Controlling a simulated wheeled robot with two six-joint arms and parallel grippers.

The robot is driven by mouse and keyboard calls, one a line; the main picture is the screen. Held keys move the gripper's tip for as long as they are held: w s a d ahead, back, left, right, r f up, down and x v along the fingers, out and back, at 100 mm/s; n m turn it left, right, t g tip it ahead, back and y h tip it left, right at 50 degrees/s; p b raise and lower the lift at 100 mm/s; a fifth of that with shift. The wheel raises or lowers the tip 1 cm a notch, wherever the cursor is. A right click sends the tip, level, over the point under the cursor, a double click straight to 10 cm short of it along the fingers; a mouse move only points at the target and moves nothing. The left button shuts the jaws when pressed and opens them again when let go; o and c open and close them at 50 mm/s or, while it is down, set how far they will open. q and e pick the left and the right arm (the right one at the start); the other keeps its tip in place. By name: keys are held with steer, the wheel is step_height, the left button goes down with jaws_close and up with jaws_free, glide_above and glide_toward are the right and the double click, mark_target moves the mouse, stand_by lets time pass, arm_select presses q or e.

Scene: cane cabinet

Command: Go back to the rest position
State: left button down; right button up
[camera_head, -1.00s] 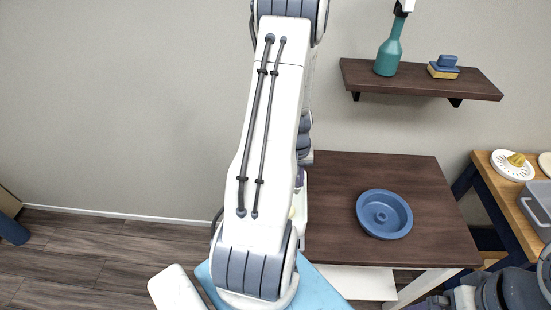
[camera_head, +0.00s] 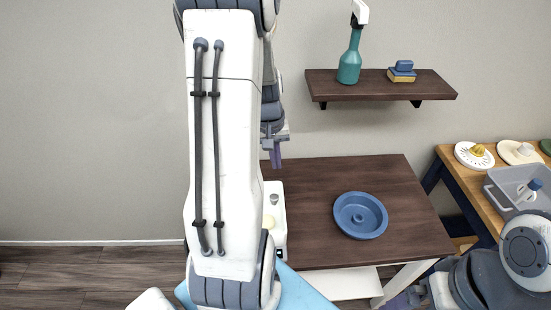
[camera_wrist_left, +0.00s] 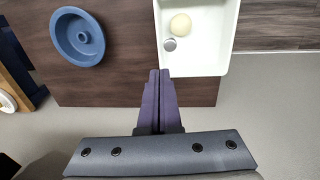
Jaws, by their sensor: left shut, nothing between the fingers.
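My left gripper (camera_head: 275,158) hangs above the back left part of the dark table, partly behind my own left arm. In the left wrist view its purple fingers (camera_wrist_left: 160,78) are pressed together with nothing between them. They point towards the near edge of a white tray (camera_wrist_left: 202,62) and appear above it. My right arm (camera_head: 500,265) shows at the lower right of the head view, but its fingers are not visible.
The dark table (camera_head: 330,180) holds a blue round dish (camera_head: 360,215). The white tray holds a cream round thing (camera_wrist_left: 181,24) and a grey cylinder (camera_wrist_left: 170,44). A wall shelf (camera_head: 375,87) bears a teal bottle (camera_head: 349,66). A grey bin (camera_head: 510,185) stands at right.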

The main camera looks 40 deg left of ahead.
arm_select(q)
steer(key=shift+r, duration=0.35)
steer(key=d+r+m+b, duration=0.25)
steer(key=d+m, duration=0.45)
steer(key=d, duration=1.1)
steer(key=s+d+m+g+b, duration=0.1)
steer(key=s+d+m+b, duration=0.2)
steer(key=s+d+m, duration=0.6)
steer(key=shift+s+d+f, duration=0.2)
steer(key=shift+s+d, duration=2.25)
steer(key=shift+s, duration=0.45)
